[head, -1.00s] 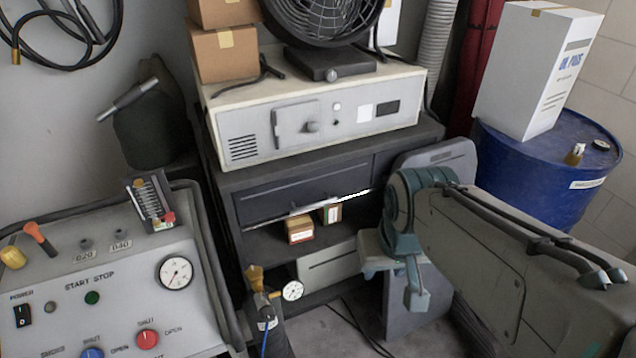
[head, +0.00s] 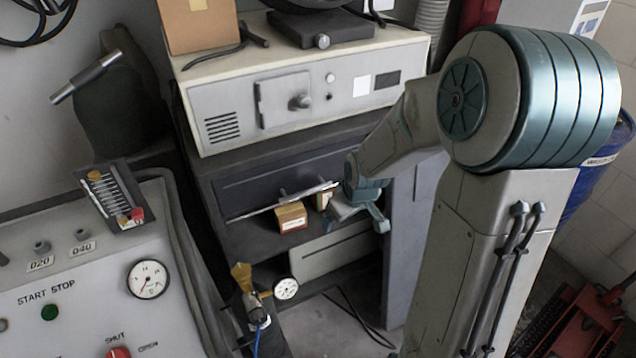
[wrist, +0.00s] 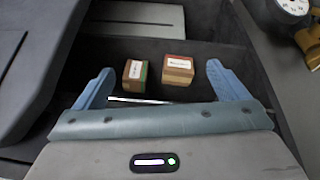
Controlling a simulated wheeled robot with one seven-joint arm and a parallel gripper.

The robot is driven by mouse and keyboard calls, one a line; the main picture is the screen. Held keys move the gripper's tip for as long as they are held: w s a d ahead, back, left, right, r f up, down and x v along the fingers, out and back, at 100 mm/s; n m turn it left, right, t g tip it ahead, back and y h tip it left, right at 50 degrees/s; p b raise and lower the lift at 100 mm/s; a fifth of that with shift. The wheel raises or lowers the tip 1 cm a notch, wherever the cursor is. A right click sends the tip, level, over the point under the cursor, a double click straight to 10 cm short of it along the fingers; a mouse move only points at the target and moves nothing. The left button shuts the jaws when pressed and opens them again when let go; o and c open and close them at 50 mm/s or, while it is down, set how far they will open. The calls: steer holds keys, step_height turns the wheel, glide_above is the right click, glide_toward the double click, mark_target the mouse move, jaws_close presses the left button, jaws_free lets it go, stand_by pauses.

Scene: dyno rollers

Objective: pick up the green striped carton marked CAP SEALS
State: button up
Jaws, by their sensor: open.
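Two small cartons sit side by side on the open shelf. The one with a green stripe along its edge and a white label (wrist: 134,74) is on the left in the wrist view. In the head view it is the right-hand carton (head: 323,200), partly hidden by my gripper. Its label is too small to read. The other carton, brown with a red band (wrist: 178,70), stands close beside it and also shows in the head view (head: 291,217). My gripper (wrist: 160,70) is open and empty, its blue fingers spread wider than both cartons, which appear between them in the wrist view.
The dark cabinet's upper panel (head: 275,180) overhangs the shelf, with a thin light rod-like edge at its front. A gas bottle with brass valve and gauge (head: 286,288) stands front left of the shelf. The control console (head: 80,285) is at left.

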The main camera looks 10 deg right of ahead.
steer(key=w+a+f+n+t+y+b, duration=0.1)
steer(key=w+f, duration=0.2)
steer(key=f, duration=0.3)
steer(key=w+a+f+y+b, duration=0.1)
steer(key=w+f+b, duration=0.1)
steer(key=w+f, duration=0.3)
steer(key=m+t+y+b, duration=0.1)
steer(key=m+t+b, duration=0.2)
steer(key=t+b, duration=0.35)
glide_toward(323, 198)
steer(key=shift+t, duration=0.85)
steer(key=f, duration=0.1)
steer(key=d+f+p, duration=0.1)
steer(key=f, duration=0.2)
steer(key=shift+w+d, duration=0.3)
steer(key=shift+w, duration=0.05)
steer(key=x, duration=0.7)
steer(key=shift+w+a+f, duration=0.1)
steer(key=shift+w+f, duration=0.1)
steer(key=shift+x, duration=2.8)
steer(key=shift+s+a, duration=0.1)
steer(key=c, duration=1.2)
steer(key=shift+c, duration=0.2)
